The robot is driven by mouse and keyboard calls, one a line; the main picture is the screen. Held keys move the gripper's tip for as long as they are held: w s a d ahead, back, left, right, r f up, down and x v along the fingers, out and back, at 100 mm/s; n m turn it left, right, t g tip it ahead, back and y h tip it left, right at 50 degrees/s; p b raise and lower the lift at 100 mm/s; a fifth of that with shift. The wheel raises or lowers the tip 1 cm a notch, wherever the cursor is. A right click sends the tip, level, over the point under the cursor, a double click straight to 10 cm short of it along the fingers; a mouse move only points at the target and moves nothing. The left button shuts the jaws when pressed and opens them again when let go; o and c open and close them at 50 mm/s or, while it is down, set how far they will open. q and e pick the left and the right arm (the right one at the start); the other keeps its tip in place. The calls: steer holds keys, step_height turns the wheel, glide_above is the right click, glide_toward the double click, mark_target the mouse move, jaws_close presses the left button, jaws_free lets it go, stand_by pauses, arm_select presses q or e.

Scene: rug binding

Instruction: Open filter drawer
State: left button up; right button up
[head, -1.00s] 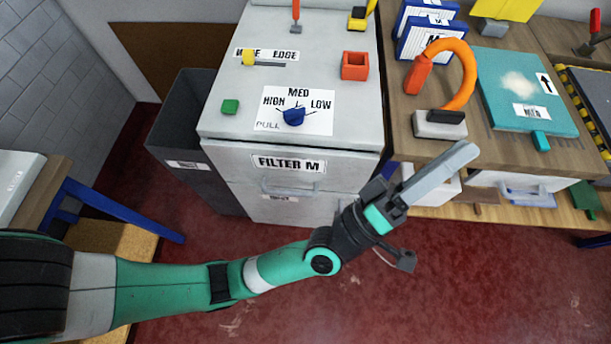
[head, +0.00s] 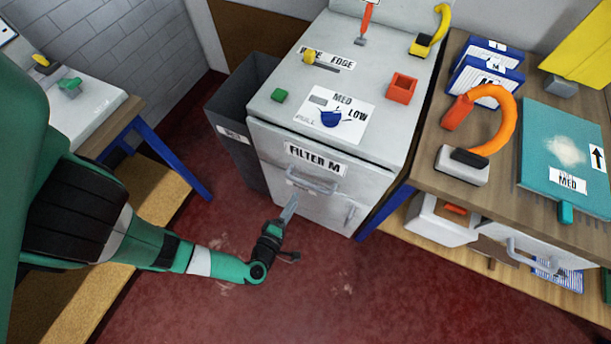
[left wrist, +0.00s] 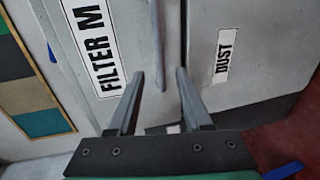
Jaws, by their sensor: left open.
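The filter drawer (head: 350,176), labelled FILTER M, is the upper front of the grey cabinet and looks closed. Its handle (head: 313,183) is a horizontal grey bar below the label. My left gripper (head: 291,205) is just below and left of the handle in the head view. In the left wrist view, my left gripper (left wrist: 158,77) is open, with its two fingers apart. The handle (left wrist: 156,50) appears upright there, its lower end between the fingertips in the picture. I cannot tell whether they touch. The FILTER M label (left wrist: 93,45) lies left of the fingers.
A DUST label (left wrist: 224,56) marks the lower cabinet front. A dark bin (head: 232,150) stands left of the cabinet. A wooden workbench (head: 420,150) with an orange hooked tool (head: 505,120) stands right. Red floor (head: 330,290) in front is clear.

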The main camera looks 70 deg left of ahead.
mark_target(305, 182)
arm_select(q)
steer(key=b+x, duration=0.3)
steer(key=x, duration=0.6)
steer(key=shift+w+a, duration=0.1)
steer(key=shift+a, duration=0.05)
jaws_close()
steer(key=shift+r, duration=0.1)
stand_by(1.0)
